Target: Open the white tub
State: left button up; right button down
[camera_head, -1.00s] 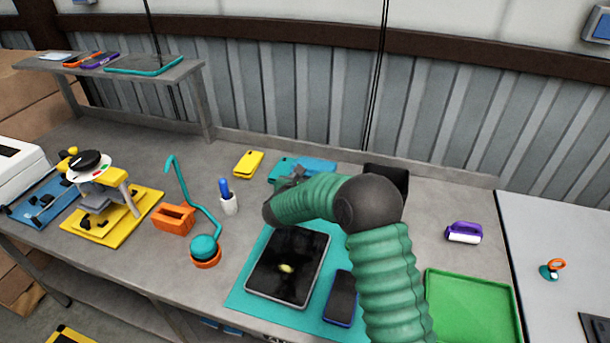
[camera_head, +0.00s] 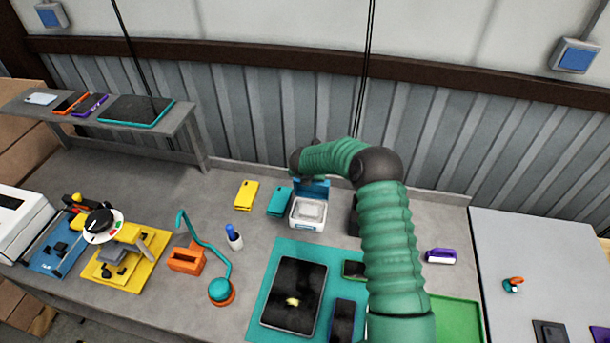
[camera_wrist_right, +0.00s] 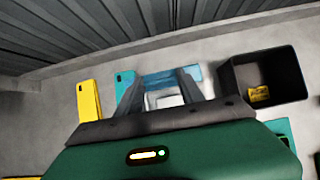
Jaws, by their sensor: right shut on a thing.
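The white tub (camera_head: 308,222) stands at the back of the bench in the head view, with its opening showing. Its blue lid (camera_head: 318,187) stands raised at the tub's back edge. My right arm comes in from the right, and my right gripper (camera_head: 310,176) is at the lid, its fingertips mostly hidden. In the right wrist view, the fingers of my right gripper (camera_wrist_right: 160,88) reach towards the lid (camera_wrist_right: 172,76), with the white tub (camera_wrist_right: 163,100) between and below them. It is shut on the lid, though the contact is unclear. My left gripper is not in view.
A teal phone (camera_head: 280,201) and a yellow phone (camera_head: 246,195) lie left of the tub. A black open bin (camera_wrist_right: 262,78) stands close on its right. A tablet (camera_head: 294,296) lies on a teal mat (camera_head: 263,318) in front. A green tray (camera_head: 455,322) is at the right.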

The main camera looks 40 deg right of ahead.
jog(key=w+d+b, duration=0.1)
jog(key=w+d, duration=0.4)
jog(key=shift+d, duration=0.4)
jog(key=shift+w+r, duration=0.1)
jog(key=shift+r, duration=0.1)
jog(key=c, duration=0.7)
grip_release()
jog(key=shift+f, duration=0.1)
jog(key=shift+c, duration=0.2)
jog(key=shift+f, duration=0.15)
jog(key=shift+a, duration=0.1)
